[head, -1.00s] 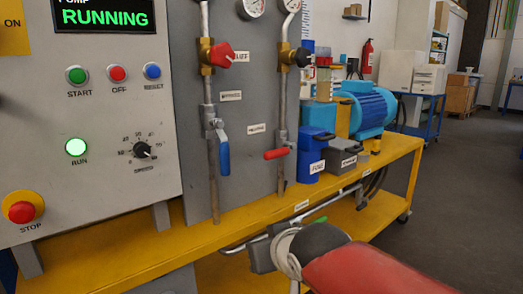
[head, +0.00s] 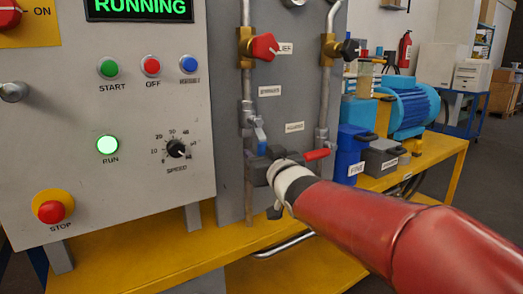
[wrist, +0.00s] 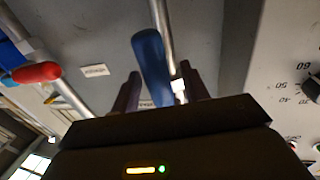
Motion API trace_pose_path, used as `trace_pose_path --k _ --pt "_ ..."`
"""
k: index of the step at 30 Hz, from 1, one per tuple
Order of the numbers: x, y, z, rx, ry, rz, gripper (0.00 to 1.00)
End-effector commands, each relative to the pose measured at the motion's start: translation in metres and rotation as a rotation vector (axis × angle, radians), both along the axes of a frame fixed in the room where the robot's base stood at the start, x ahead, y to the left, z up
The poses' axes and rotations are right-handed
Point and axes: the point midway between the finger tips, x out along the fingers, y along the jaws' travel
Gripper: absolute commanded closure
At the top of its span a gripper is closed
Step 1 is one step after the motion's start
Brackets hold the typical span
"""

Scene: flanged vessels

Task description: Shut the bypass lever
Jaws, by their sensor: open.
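The blue lever (head: 261,147) hangs down along the left pipe from its valve, and its lower part is hidden behind my gripper (head: 262,168) in the head view. In the wrist view the blue lever (wrist: 152,68) stands between the two open fingers of my gripper (wrist: 162,78); I cannot tell whether either finger touches it. The red lever (head: 317,155) on the right pipe points sideways, across its pipe. It also shows at the left of the wrist view (wrist: 37,73). The small labels near the levers are too blurred to tell which one reads bypass.
A control panel (head: 130,125) with buttons, a speed knob and a red stop button (head: 51,211) stands at the left. Red and black round valve handles sit above the levers. Blue and grey boxes and a blue motor (head: 413,110) stand at the right on the yellow bench.

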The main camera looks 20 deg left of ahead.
Motion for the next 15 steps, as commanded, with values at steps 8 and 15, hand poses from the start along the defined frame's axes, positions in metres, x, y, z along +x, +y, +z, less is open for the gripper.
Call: trace_pose_path --k 8,15 --pt "0.0125 0.0101 -0.0003 0.000 0.001 0.000 0.55" --pt "0.0124 0.0098 -0.0004 0.000 0.001 0.000 0.63"
